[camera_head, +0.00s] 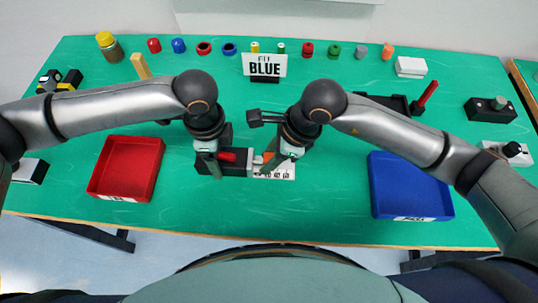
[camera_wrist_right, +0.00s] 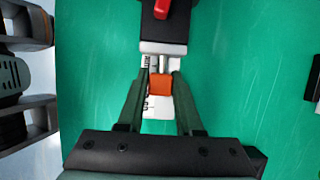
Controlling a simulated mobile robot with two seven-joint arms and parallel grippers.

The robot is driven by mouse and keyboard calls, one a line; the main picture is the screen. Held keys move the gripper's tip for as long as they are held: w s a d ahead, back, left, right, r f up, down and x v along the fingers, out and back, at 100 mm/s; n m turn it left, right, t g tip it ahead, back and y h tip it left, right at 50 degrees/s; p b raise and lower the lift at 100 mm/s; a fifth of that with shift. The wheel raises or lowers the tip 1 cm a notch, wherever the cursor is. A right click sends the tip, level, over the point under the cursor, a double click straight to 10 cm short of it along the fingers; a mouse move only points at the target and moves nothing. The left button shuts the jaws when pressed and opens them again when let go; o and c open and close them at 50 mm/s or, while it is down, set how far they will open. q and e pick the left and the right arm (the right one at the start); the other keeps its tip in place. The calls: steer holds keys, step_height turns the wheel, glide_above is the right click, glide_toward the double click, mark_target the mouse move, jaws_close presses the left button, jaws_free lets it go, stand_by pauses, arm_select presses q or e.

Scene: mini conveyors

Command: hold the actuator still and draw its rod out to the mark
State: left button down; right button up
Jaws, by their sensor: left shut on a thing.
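The actuator (camera_head: 238,168) lies on the green table in front of me, a dark block with a red part on top and a light end face. My left gripper (camera_head: 216,168) is shut on its dark body, at the left. The rod runs right from the light end to an orange tip (camera_wrist_right: 160,86). A white marked scale (camera_head: 283,174) lies under the rod; its marks are too small to read. My right gripper (camera_wrist_right: 160,80) has its two fingers on either side of the orange tip, very close to it. Whether they press on it I cannot tell.
A red tray (camera_head: 148,192) stands at left and a blue tray (camera_head: 385,200) at right. A sign reading "BLUE" (camera_head: 264,68) and a row of small coloured parts stand at the back. The table in front of the actuator is clear.

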jaws_close()
stand_by(0.9)
